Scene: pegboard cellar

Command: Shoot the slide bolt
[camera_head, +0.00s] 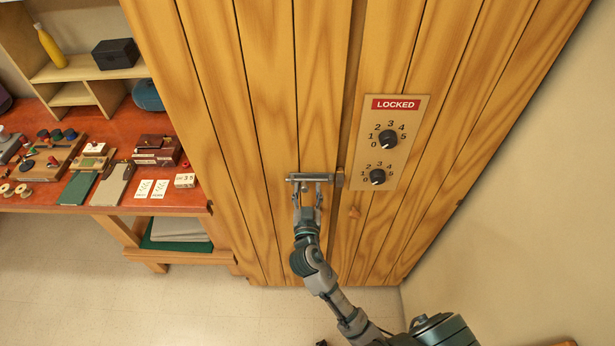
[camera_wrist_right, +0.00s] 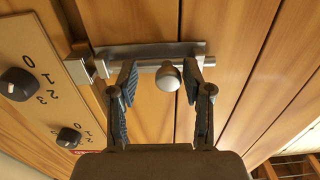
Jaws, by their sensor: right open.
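The metal slide bolt (camera_head: 299,177) is mounted level on a plank door, with its keeper (camera_head: 340,178) across the door seam to the right. In the right wrist view the bolt's plate (camera_wrist_right: 150,50), its round knob (camera_wrist_right: 168,78) and the keeper (camera_wrist_right: 79,70) show up close. My right gripper (camera_head: 308,190) is at the bolt. In the right wrist view its open fingers (camera_wrist_right: 160,77) stand on either side of the knob, apart from it. Whether the bolt's tip enters the keeper is hard to tell. My left gripper is out of view.
A panel (camera_head: 407,120) with a red LOCKED sign (camera_head: 396,104) and two numbered dials sits right of the bolt. A red-topped workbench (camera_head: 45,115) with small items stands left of the door. The floor (camera_head: 180,300) below is clear.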

